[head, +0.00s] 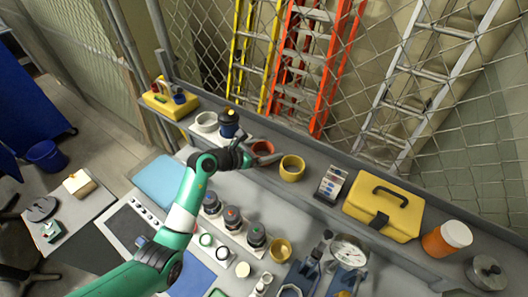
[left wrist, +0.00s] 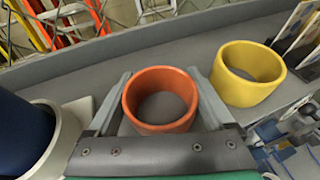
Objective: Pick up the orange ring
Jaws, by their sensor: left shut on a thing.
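The orange ring (left wrist: 160,128) stands with its opening up between the two fingers of my left gripper (left wrist: 163,95) in the left wrist view. The fingers are shut on its outer sides. In the head view the orange ring (head: 262,147) is on the upper shelf, partly hidden by my left gripper (head: 262,157). I cannot tell whether it is lifted off the shelf. My right gripper is not in view.
A yellow ring (head: 291,169) stands just right of the orange ring. A dark blue cylinder (head: 228,124) and a white ring (head: 206,122) are to the left. A yellow toolbox (head: 384,207) stands farther right. A chain-link fence (head: 400,90) rises behind the shelf.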

